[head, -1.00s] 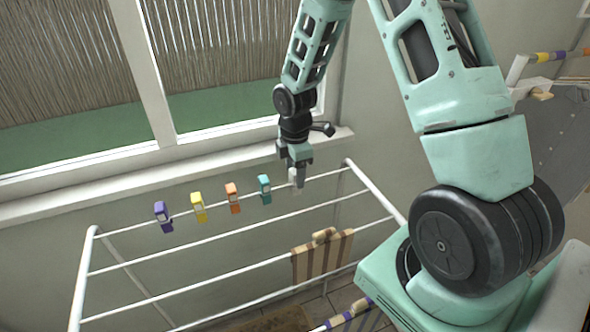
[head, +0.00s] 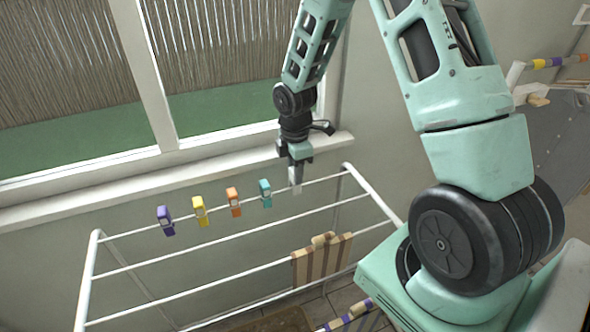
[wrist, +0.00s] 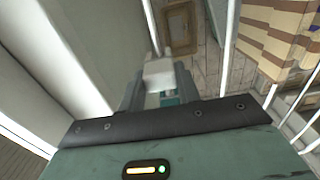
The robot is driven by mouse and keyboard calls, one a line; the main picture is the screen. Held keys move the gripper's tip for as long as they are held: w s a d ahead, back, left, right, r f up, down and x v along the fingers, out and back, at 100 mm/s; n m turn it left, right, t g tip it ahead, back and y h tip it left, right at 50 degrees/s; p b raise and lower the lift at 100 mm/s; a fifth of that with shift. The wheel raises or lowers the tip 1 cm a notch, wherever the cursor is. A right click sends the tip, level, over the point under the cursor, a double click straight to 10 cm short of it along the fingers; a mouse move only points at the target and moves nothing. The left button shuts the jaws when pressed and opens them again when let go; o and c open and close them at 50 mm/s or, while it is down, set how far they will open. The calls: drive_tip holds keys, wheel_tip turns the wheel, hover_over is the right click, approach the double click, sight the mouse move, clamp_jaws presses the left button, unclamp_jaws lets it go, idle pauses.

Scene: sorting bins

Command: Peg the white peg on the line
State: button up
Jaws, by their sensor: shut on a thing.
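The white peg (head: 296,184) is at the back rail (head: 329,179) of the white drying rack, near its right end. My gripper (head: 298,172) is above that rail and shut on the peg. In the wrist view, the peg (wrist: 159,72) shows between the fingers as a pale block. I cannot tell whether its jaws are around the rail or just beside it. A teal peg (head: 265,193), an orange peg (head: 234,202), a yellow peg (head: 200,211) and a purple peg (head: 166,221) sit along the same rail to the left.
A striped cloth (head: 322,262) hangs on a nearer rail. The window sill (head: 130,192) runs close behind the rack. The back rail is free between the teal peg and my gripper. A second rod with coloured bands (head: 541,63) is at the far right.

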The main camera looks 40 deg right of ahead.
drive_tip(key=shift+r+p, duration=2)
drive_tip(key=shift+r, duration=0.4)
wheel_tip(320, 180, up, 3)
drive_tip(key=p, duration=0.3)
